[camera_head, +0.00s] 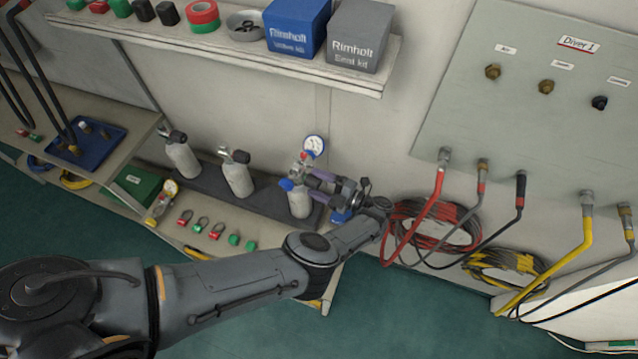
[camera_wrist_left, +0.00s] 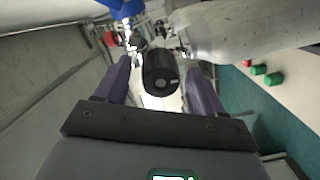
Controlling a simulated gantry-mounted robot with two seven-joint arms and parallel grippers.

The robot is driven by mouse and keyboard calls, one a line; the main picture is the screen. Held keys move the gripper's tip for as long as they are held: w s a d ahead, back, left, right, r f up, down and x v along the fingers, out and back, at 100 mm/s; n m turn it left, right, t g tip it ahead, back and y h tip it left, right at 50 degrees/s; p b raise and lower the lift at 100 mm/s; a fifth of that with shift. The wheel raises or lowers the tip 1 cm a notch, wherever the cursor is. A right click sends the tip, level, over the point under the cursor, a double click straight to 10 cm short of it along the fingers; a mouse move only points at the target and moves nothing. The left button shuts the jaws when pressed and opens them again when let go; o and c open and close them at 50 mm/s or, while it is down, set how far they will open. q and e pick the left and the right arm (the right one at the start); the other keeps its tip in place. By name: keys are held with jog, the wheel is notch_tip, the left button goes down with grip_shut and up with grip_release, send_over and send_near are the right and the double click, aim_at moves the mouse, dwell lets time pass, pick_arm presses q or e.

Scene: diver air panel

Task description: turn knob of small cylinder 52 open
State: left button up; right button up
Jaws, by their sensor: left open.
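Three small pale cylinders stand in a row on a dark base: the left cylinder (camera_head: 183,160), the middle cylinder (camera_head: 238,180) and the right cylinder (camera_head: 299,203). No number is readable on them. The right one carries a blue part (camera_head: 286,184) and a round gauge (camera_head: 314,146). My left gripper (camera_head: 312,178) is at the top of the right cylinder. In the left wrist view, a black knob (camera_wrist_left: 160,75) sits between the open purple fingers, with gaps on both sides. A pale cylinder body (camera_wrist_left: 245,30) shows beyond it. My right gripper is not in view.
A shelf (camera_head: 225,50) with a blue box (camera_head: 297,26) and a grey box (camera_head: 357,36) is above the cylinders. Right of the gripper hang a red hose (camera_head: 412,215) and coiled hoses under the diver panel (camera_head: 535,110). Small red and green parts (camera_head: 217,230) lie in front.

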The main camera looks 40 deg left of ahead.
pick_arm(q)
jog(key=shift+d, duration=0.1)
jog(key=b+v, duration=0.6)
jog(key=v, duration=0.4)
jog(key=shift+d, duration=0.35)
jog(key=shift+r, duration=0.1)
